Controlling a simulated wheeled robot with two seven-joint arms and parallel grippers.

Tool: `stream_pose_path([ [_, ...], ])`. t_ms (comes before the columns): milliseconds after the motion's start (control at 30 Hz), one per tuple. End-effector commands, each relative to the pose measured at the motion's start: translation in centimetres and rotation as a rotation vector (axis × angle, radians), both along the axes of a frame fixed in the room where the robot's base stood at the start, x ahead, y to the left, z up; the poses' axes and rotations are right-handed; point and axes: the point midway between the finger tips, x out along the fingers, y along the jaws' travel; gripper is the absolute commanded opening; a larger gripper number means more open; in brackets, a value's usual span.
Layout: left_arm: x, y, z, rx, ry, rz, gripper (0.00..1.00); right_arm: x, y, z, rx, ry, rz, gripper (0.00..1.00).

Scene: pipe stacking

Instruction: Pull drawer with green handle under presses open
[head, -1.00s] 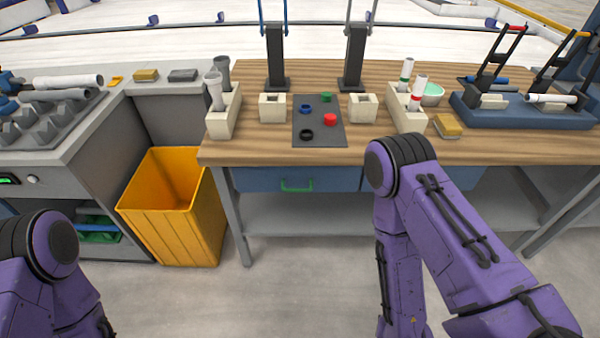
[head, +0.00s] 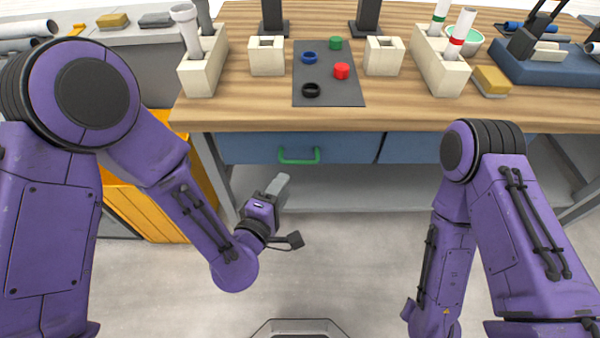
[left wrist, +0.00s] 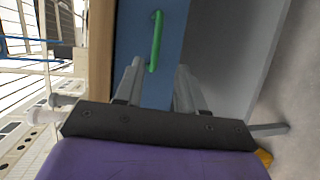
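The blue drawer (head: 240,148) with the green handle (head: 299,157) is under the table's front edge, below the two black press columns (head: 271,14). It looks shut, its front level with the blue front beside it. My left gripper (head: 280,183) is in front of and below the handle, a little to its left, and apart from it. In the left wrist view, its two fingers (left wrist: 158,78) are spread with nothing between them. The green handle (left wrist: 156,41) shows ahead of them on the blue drawer front (left wrist: 176,28). My right gripper is out of view.
The wooden tabletop (head: 420,110) holds a dark mat (head: 328,90) with coloured rings, beige blocks and white pipes. An orange bin (head: 150,213) is behind my left arm, left of the table leg. The floor before the drawer is clear.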

Motion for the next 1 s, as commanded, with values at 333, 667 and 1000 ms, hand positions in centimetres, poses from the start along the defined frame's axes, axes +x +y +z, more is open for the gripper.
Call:
stream_pose_path([
  [333,6.1,-2.9,-0.6,-0.024,-0.009,-0.001,0.39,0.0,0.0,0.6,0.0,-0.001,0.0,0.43],
  [667,9.4,-4.1,-1.4,-0.021,-0.005,0.0,0.39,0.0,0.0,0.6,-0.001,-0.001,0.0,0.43],
  [1000,9.4,-4.1,-1.4,-0.02,-0.005,0.0,0.0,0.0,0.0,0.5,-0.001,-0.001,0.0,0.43],
])
